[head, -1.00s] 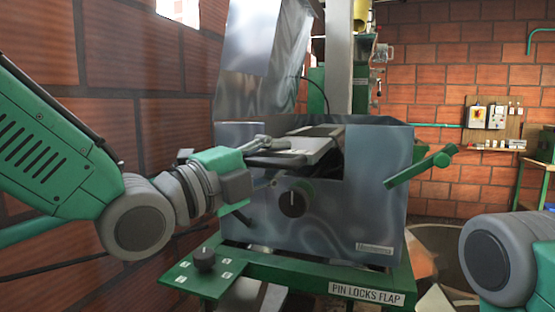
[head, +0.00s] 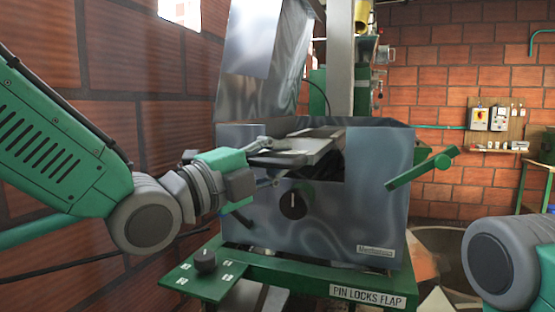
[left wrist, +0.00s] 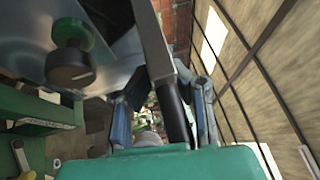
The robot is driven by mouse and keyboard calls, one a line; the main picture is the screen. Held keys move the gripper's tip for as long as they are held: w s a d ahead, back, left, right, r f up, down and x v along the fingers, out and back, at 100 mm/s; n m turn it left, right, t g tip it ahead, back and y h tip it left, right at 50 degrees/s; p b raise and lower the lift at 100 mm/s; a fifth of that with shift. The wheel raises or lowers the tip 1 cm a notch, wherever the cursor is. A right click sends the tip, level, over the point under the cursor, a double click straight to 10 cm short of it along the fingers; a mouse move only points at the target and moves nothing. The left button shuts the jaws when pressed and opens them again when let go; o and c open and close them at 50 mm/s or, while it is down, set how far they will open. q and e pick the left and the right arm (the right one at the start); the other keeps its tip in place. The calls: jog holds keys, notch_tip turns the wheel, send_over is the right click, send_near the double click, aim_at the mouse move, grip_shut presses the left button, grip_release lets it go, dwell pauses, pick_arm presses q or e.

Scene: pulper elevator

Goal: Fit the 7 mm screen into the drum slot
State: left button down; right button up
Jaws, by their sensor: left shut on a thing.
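The screen (head: 312,150), a flat dark grey plate, lies nearly level across the opening in the top front of the steel drum housing (head: 378,185). Its far end reaches into the opening; the slot itself is hidden under and behind it. My left gripper (head: 262,158) comes in from the left and is shut on the plate's near left end. In the left wrist view a dark bar, seen edge-on, runs between the gripper's fingers (left wrist: 168,108); it appears to be the screen. No size mark on the plate is readable. My right gripper is out of view.
A black knob (head: 294,203) is on the housing front, and a green lever (head: 422,168) sticks out at its right. A green frame below bears a "PIN LOCKS FLAP" label (head: 368,297). A brick wall (head: 140,150) stands close on the left.

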pick_arm(q)
jog(key=shift+s+a+b, duration=0.15)
jog(key=shift+a+b, duration=0.15)
jog(key=shift+a, duration=0.2)
jog(key=shift+s+a+r, duration=0.1)
jog(key=shift+s+a, duration=0.1)
jog(key=shift+a, duration=0.1)
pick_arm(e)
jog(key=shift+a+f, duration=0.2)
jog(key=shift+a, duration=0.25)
pick_arm(q)
jog(key=shift+d, duration=0.1)
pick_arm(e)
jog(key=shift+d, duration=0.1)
pick_arm(q)
jog(key=shift+d, duration=0.4)
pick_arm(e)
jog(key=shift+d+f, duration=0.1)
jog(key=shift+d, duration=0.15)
pick_arm(q)
jog(key=shift+s+d+b, duration=0.1)
jog(key=shift+b, duration=0.25)
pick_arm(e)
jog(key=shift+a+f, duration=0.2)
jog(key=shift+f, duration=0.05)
pick_arm(q)
jog(key=shift+d, duration=0.2)
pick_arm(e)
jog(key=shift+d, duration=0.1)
